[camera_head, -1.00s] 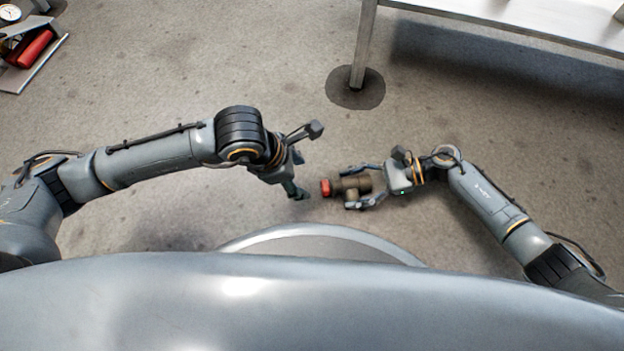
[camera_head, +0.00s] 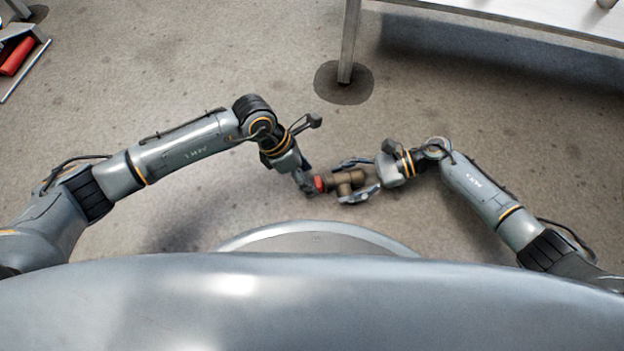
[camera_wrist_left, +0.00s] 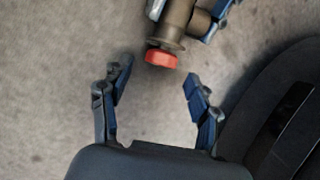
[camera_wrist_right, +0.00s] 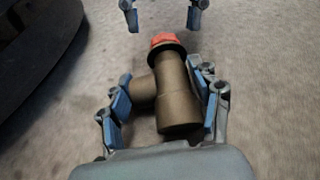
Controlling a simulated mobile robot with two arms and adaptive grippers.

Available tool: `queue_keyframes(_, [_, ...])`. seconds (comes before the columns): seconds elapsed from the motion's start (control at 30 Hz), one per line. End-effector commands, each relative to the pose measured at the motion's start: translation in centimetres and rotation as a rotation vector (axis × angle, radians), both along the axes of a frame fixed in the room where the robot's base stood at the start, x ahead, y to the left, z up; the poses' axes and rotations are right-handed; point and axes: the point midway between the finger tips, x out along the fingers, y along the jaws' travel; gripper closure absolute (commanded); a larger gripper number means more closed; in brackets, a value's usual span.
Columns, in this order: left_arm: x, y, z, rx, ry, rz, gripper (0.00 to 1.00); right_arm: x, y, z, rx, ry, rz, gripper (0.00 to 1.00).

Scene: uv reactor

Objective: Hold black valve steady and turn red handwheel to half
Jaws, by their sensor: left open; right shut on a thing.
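The valve (camera_head: 346,181) is a brownish, dark bronze body with a side stub, and it is held in the air. My right gripper (camera_head: 357,181) is shut on it, with one finger on each side in the right wrist view (camera_wrist_right: 178,100). The red handwheel (camera_head: 319,183) is a small red cap on the valve's end, facing my left gripper. My left gripper (camera_wrist_left: 155,82) is open. In the left wrist view the red handwheel (camera_wrist_left: 161,58) sits just ahead of its two fingertips, roughly centred between them. I cannot tell whether they touch it.
A metal table (camera_head: 510,30) stands at the top right, its leg on a dark round patch. A tray with a red object (camera_head: 18,57) is at the far top left. The floor around my arms is clear.

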Motion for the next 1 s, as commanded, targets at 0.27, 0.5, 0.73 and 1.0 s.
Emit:
queue_keyframes(0.27, [-0.2, -1.2, -2.6, 0.001, 0.000, -0.001, 0.39, 0.0, 0.0, 0.0, -0.001, -0.001, -0.001, 0.79])
queue_keyframes(0.5, [-0.2, -1.3, -2.8, 0.001, -0.001, -0.001, 0.39, 0.0, 0.0, 0.0, -0.001, -0.001, -0.001, 0.79])
queue_keyframes(0.73, [-0.2, -1.2, -2.8, 0.001, -0.001, -0.001, 0.71, 0.0, 0.0, 0.0, -0.001, -0.001, -0.001, 0.79])
queue_keyframes(1.0, [-0.3, -1.2, -2.8, 0.005, -0.015, -0.002, 0.94, 0.0, 0.0, 0.0, -0.001, -0.001, -0.001, 0.79])
